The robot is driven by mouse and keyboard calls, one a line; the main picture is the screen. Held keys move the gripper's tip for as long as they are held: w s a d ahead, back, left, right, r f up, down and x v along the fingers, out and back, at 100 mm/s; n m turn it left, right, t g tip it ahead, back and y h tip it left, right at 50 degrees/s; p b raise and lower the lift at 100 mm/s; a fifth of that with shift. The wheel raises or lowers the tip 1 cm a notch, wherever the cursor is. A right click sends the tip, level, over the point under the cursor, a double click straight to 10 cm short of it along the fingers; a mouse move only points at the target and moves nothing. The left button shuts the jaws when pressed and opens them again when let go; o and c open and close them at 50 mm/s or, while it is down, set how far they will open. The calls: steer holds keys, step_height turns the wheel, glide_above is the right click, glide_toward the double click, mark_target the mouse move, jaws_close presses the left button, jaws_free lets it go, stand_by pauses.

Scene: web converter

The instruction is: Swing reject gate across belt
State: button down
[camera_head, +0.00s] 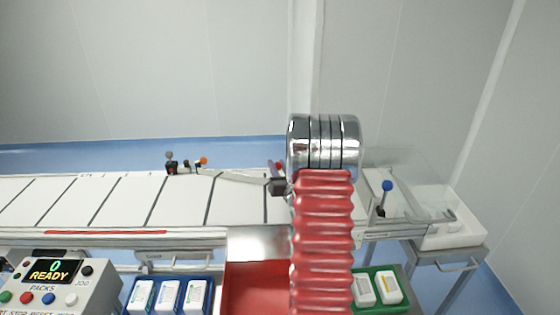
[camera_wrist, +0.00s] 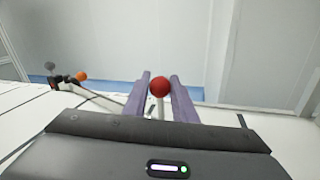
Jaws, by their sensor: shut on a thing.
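The reject gate (camera_head: 236,178) is a pale bar lying over the white belt (camera_head: 133,198), slanting from its pivot at the belt's far edge toward my gripper (camera_head: 277,171). In the wrist view, the gate bar (camera_wrist: 98,98) runs from the far left toward the fingers. A red ball knob (camera_wrist: 159,86) on a pale post stands between the two purple fingers of my gripper (camera_wrist: 160,80). The fingers are shut on the knob's post. My arm hides part of the gate's free end in the head view.
An orange ball (camera_head: 204,160) and a dark bracket (camera_head: 172,167) stand at the belt's far edge. A blue-knobbed lever (camera_head: 387,186) and white bin (camera_head: 456,240) are at right. In front are a red chute (camera_head: 250,285), blue tray (camera_head: 171,279), green tray (camera_head: 403,306) and control panel (camera_head: 60,283).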

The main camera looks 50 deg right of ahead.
steer(key=shift+s+a+m+g+h, duration=0.5)
steer(key=shift+a+m+g+h, duration=0.15)
steer(key=shift+a, duration=1)
steer(key=shift+s+a+m+g+h, duration=0.4)
steer(key=shift+s+a+m+h, duration=0.25)
steer(key=shift+a, duration=0.95)
steer(key=shift+s+a+m+g+h, duration=0.35)
steer(key=shift+a+m+g+h, duration=0.35)
steer(key=shift+a, duration=0.95)
steer(key=c, duration=1.5)
jaws_free()
steer(key=shift+o, duration=0.2)
